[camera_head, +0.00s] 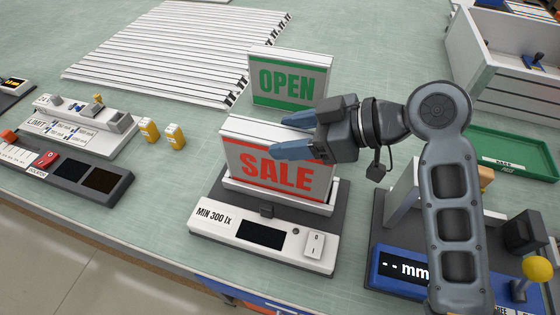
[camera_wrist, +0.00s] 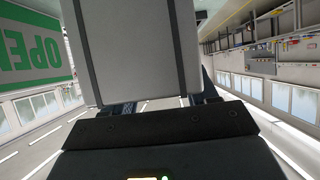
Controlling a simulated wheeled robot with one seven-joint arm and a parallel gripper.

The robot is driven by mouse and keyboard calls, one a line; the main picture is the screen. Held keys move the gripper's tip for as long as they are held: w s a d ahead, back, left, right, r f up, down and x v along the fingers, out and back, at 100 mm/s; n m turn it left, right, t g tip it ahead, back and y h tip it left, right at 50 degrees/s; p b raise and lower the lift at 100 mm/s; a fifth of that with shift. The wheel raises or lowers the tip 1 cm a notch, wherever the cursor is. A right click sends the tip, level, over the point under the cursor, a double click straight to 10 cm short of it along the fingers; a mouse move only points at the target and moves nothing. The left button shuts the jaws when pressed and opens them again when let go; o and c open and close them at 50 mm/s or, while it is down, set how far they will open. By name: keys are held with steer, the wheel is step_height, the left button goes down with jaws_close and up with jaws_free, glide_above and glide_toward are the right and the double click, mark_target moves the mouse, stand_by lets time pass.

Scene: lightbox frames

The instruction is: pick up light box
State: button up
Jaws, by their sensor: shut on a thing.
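A light box with red "SALE" lettering (camera_head: 262,172) stands upright over the white cradle of a grey test stand (camera_head: 262,232) marked "MIN 300 lx". My gripper (camera_head: 284,136) comes from the right, with one blue finger on the front face and the other behind the top edge. It is shut on the SALE light box. In the wrist view the box's pale face (camera_wrist: 135,50) fills the middle between the fingers. Whether its base rests in the cradle or is slightly raised, I cannot tell. A second light box with green "OPEN" lettering (camera_head: 289,80) stands behind it.
White slatted panels (camera_head: 180,50) lie at the back left. Yellow blocks (camera_head: 149,130) and test devices (camera_head: 75,125) stand at left. A blue measuring device (camera_head: 400,268) stands close at right, with a green tray (camera_head: 510,152) and grey bin (camera_head: 500,60) beyond. Free bench lies left of the stand.

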jaws_close()
steer(key=shift+r, duration=0.1)
